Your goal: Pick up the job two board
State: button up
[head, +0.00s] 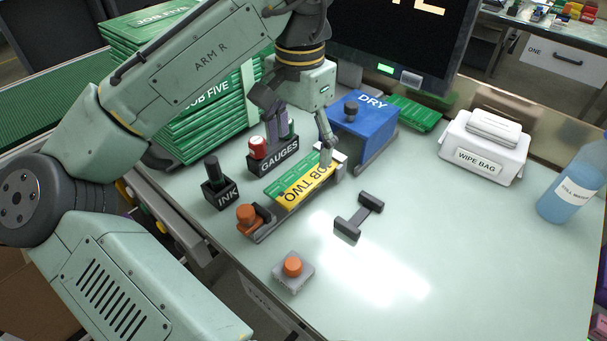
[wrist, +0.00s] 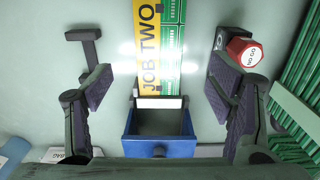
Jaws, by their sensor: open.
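The job two board (head: 300,186) is a flat green board with a yellow JOB TWO strip, lying in a dark holder (head: 268,232) on the pale bench. My gripper (head: 298,125) is open above the board's far end, near the blue DRY box (head: 366,129). In the wrist view my gripper (wrist: 160,88) has its two fingers wide apart, one on each side of the board's line. The board (wrist: 149,45) runs down the middle between them, and nothing is held.
The GAUGES block (head: 277,160) with a red knob and the INK stand (head: 219,194) are close on the left. An orange button (head: 292,267) and a dark stand (head: 358,218) are in front. A JOB FIVE stack (head: 205,119) stands behind. The bench's right front is clear.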

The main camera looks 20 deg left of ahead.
aim_at(303, 177)
jog(key=shift+w+d+f+p, duration=0.1)
jog(key=shift+f+p, duration=0.1)
jog(key=shift+f, duration=1.4)
jog(key=shift+w+f+p, duration=0.1)
jog(key=shift+f+p, duration=0.1)
jog(key=shift+f, duration=1.35)
jog(key=shift+c, duration=0.2)
jog(key=c, duration=1.2)
